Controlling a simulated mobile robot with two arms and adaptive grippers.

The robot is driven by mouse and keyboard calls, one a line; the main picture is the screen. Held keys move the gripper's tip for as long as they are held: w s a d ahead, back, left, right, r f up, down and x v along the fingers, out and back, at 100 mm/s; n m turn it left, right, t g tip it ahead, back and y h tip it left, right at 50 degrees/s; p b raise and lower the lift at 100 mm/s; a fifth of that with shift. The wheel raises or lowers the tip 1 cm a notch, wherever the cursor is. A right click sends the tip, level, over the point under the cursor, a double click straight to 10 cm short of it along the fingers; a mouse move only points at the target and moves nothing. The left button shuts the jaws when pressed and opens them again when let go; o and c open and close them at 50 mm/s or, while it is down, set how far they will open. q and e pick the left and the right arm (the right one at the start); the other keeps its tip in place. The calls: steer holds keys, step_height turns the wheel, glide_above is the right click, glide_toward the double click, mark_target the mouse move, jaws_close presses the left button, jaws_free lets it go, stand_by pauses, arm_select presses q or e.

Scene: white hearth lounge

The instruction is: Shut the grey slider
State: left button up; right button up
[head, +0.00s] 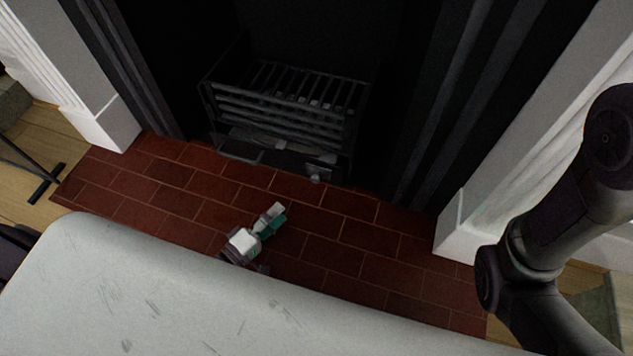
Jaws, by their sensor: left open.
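What looks like the grey slider (290,160) is a low, dark grey piece under the front of the black fire grate (283,112). A small lighter grey part (320,171) shows at its right end. It is too dark to tell how far the slider stands out. My left gripper (273,218) has teal and pale fingers and is open and empty over the red brick hearth. It is in front of the grate and apart from the slider. My right arm comes in at the right edge; its gripper is out of view.
The brick hearth (345,228) is clear between the left gripper and the grate. White fireplace posts stand at left (108,128) and right (455,228). Dark inner walls flank the grate. A dark stand leg (45,185) is on the wooden floor at far left.

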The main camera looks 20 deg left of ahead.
mark_target(313, 181)
arm_select(q)
steer(key=b+x, duration=0.5)
steer(key=x, duration=0.7)
steer(key=shift+f+b, duration=0.15)
steer(key=shift+b, duration=0.15)
steer(key=shift+w+d, duration=0.25)
steer(key=shift+w, duration=0.35)
jaws_close()
